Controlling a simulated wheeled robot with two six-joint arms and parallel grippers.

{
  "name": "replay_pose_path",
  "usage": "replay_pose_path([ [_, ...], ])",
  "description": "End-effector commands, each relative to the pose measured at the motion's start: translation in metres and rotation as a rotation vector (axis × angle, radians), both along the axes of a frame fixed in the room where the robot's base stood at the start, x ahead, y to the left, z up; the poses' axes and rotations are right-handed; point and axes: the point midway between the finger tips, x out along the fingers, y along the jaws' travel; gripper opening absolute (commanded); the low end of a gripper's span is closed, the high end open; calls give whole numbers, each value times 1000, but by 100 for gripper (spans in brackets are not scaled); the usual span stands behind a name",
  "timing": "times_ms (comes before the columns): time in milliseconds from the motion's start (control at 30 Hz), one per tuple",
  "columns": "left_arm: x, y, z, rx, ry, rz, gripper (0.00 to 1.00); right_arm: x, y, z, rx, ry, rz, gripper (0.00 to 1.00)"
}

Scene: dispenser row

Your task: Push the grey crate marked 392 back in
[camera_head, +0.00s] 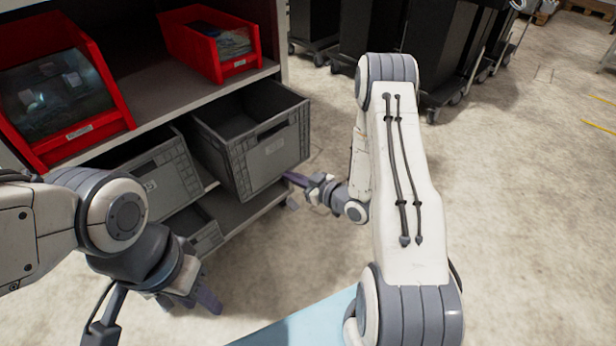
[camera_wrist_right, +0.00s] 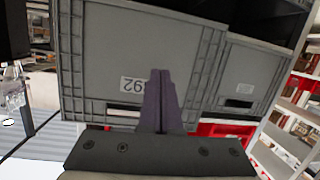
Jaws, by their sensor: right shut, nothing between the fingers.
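The grey crate marked 392 (camera_head: 272,152) sticks out from the shelf, further than the grey crate to its left. Its front wall and label also show large in the right wrist view (camera_wrist_right: 100,55), with the label partly hidden by my fingers. My right gripper (camera_head: 292,178) is shut and empty at the lower front of this crate. Its closed fingers also show in the right wrist view (camera_wrist_right: 161,80), over the crate's front; I cannot tell whether they touch it. My left gripper (camera_head: 195,297) hangs low in front of the shelf, away from the crate; its opening is unclear.
A second grey crate (camera_head: 160,180) sits beside it, and another grey crate (camera_head: 203,238) is lower down. Red bins (camera_head: 212,42) stand on the shelf above. Dark wheeled bins (camera_head: 345,30) stand behind. The floor to the right is open.

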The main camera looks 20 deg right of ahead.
Motion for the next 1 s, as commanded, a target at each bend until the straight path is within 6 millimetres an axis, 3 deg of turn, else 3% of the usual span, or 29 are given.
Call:
replay_pose_path([
  [100, 0, 0, 1, 0, 0, 0, 40, -17, -23, -1, 105, -97, -55, 0],
  [267, 0, 0, 1, 0, 0, 0, 40, -25, -34, 3, 165, -171, -87, 0],
  [367, 0, 0, -1, 0, 0, 0, 40, -16, -31, 4, 171, -181, -87, 0],
  [700, 0, 0, -9, 0, 0, 0, 40, 41, -9, 4, 171, -182, -86, 0],
  [1000, 0, 0, -11, 0, 0, 0, 40, 57, -4, 4, 172, -178, -90, 0],
])
